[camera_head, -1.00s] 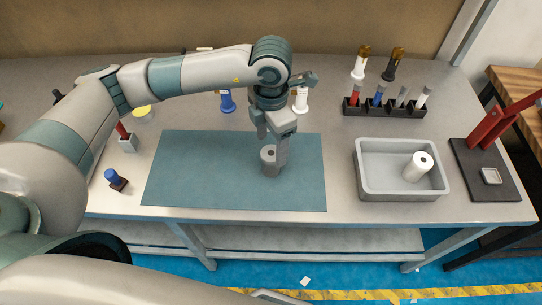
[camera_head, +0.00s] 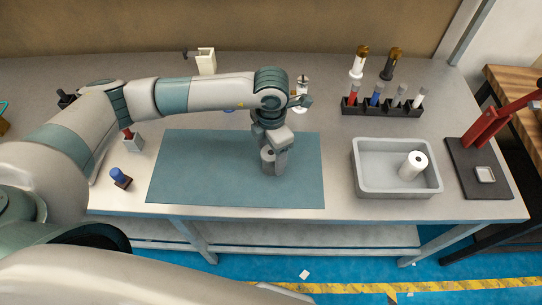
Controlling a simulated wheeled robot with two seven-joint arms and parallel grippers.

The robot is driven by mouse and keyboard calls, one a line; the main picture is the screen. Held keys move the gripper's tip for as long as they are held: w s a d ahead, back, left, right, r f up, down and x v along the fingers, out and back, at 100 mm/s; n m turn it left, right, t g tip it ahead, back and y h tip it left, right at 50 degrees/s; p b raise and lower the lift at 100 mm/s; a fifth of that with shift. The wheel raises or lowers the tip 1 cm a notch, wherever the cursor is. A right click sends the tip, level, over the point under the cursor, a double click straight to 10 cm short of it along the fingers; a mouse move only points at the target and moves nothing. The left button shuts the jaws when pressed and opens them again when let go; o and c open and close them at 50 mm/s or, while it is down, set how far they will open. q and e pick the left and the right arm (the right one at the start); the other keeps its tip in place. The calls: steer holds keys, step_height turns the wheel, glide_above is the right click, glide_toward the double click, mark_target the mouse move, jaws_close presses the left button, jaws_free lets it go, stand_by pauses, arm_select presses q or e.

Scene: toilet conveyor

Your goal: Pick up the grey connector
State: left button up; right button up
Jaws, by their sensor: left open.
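The grey connector (camera_head: 267,161) is a short upright cylinder with a dark hole in its top. It stands on the teal mat (camera_head: 200,175), right of the mat's middle. My left gripper (camera_head: 274,158) points down over it, with its fingers low at the connector's sides. The jaws are open, and one finger shows just right of the connector. The gripper partly hides the connector, so contact cannot be told. My right gripper is not in view.
A grey tray (camera_head: 362,183) holding a white cylinder (camera_head: 413,164) stands right of the mat. A black rack (camera_head: 350,109) with several markers is behind it. A red press (camera_head: 490,125) stands at far right. Blue (camera_head: 119,176) and red-handled stamps (camera_head: 130,136) are left of the mat.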

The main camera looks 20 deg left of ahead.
arm_select(q)
steer(key=shift+f+p, duration=0.4)
steer(key=shift+f, duration=1)
steer(key=c, duration=1.2)
steer(key=shift+r, duration=0.15)
